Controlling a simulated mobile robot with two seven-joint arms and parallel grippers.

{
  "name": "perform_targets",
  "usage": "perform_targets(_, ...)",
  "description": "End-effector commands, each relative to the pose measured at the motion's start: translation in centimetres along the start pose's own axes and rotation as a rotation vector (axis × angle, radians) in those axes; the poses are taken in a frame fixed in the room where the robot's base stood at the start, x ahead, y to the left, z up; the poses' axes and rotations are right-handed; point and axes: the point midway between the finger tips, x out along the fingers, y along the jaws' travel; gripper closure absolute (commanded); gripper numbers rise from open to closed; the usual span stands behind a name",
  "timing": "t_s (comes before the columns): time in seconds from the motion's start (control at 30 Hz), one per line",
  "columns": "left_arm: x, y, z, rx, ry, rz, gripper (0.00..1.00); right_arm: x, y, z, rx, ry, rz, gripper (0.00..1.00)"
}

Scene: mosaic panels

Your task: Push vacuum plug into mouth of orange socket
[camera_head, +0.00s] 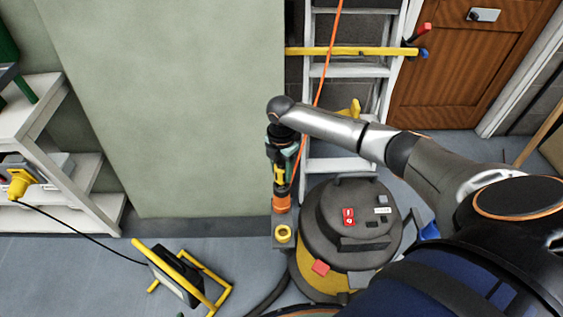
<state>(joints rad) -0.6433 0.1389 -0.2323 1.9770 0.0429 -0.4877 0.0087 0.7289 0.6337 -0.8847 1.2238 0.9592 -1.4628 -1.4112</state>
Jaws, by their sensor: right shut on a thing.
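My right gripper (280,171) points down and is shut on the vacuum plug (279,175), of which a small yellow part shows between the fingers. The orange socket (281,203) sits just below the fingertips on a grey block. The plug is roughly in line above the socket. The gripper hides the plug's lower end, so I cannot tell whether it touches the socket's mouth or is inside it. My left gripper is out of view.
A yellow round socket (283,235) is in front of the orange one. The grey and yellow vacuum (335,225) stands close on the right. An orange cord (326,60) hangs past a ladder (340,165). A yellow-framed lamp (180,275) and white shelf (75,190) are left.

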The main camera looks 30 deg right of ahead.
Motion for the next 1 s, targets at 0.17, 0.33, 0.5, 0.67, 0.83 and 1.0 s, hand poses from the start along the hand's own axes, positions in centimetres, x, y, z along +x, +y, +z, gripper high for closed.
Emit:
perform_targets(0.17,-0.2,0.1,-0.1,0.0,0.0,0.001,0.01,0.0,0.0,0.0,-0.001,0.0,0.0,1.0)
perform_targets(0.33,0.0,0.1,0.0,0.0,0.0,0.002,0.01,0.3,0.0,0.0,-0.001,0.0,0.0,1.0)
perform_targets(0.5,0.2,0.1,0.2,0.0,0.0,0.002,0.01,0.8,0.0,0.0,-0.001,0.0,0.0,1.0)
perform_targets(0.67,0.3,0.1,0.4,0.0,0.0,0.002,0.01,1.2,0.0,0.0,0.0,0.0,0.0,1.0)
perform_targets(0.83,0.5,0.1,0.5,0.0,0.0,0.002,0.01,1.6,0.0,0.0,0.0,0.0,0.0,1.0)
perform_targets(1.0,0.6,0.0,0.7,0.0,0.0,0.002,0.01,2.0,0.0,0.0,-0.001,0.0,0.0,1.0)
